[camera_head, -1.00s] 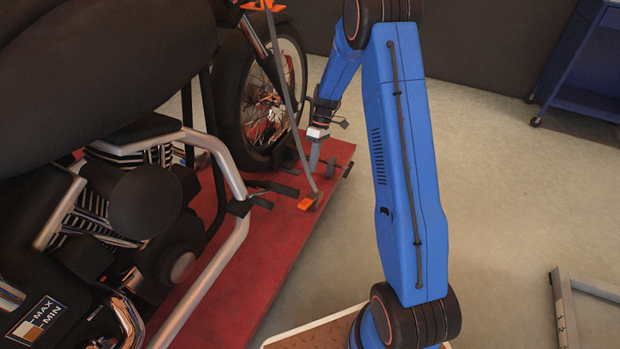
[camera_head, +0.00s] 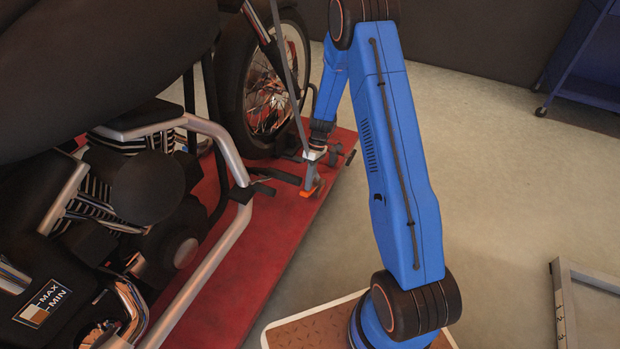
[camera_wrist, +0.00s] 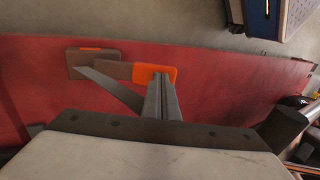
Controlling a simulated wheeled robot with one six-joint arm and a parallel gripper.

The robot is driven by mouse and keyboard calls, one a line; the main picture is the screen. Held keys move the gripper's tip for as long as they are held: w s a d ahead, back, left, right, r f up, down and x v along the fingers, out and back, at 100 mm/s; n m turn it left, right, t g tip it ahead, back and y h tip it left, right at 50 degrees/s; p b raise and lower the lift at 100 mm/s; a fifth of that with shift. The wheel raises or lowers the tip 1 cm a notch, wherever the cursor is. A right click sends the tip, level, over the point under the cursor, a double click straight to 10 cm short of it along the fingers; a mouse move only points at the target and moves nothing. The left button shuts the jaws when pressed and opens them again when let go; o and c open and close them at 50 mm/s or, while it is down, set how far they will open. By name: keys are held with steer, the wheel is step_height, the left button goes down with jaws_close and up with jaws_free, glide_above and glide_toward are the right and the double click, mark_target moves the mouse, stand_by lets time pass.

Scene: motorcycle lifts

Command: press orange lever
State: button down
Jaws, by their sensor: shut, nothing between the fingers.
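The orange lever (camera_head: 307,194) is a small orange piece low over the red lift platform (camera_head: 290,232), beside the motorcycle's front wheel. In the wrist view the orange lever (camera_wrist: 143,72) shows just beyond my fingertips, which hide part of it. My gripper (camera_head: 309,186) is shut and empty, with its fingers pointing down at the lever. In the wrist view my gripper (camera_wrist: 162,78) overlaps the lever's right part. I cannot tell whether they touch.
A grey strap (camera_head: 285,62) runs down from the motorcycle (camera_head: 150,190) close to my gripper. Open floor (camera_head: 490,190) lies to the right. A blue cart (camera_head: 585,60) stands at the back right.

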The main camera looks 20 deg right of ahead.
mark_target(305, 192)
stand_by(0.4)
steer(key=shift+s+a+f+t+h, duration=0.4)
steer(key=shift+s+a+f, duration=0.05)
steer(key=shift+s+a+f+t+h, duration=0.2)
steer(key=shift+f+t+h, duration=0.1)
steer(key=shift+f, duration=0.1)
steer(key=shift+s+a+f+t+h, duration=0.15)
steer(key=shift+f+t+h, duration=0.15)
steer(key=shift+f, duration=0.05)
steer(key=shift+s+a+f, duration=0.2)
steer(key=shift+s+f, duration=0.05)
steer(key=shift+f, duration=0.35)
steer(key=shift+s+a+f, duration=0.2)
steer(key=shift+f, duration=0.35)
steer(key=shift+s+f, duration=0.1)
steer(key=shift+a+r, duration=0.1)
steer(key=shift+r, duration=0.4)
step_height(305, 192, up, 13)
steer(key=shift+r, duration=0.2)
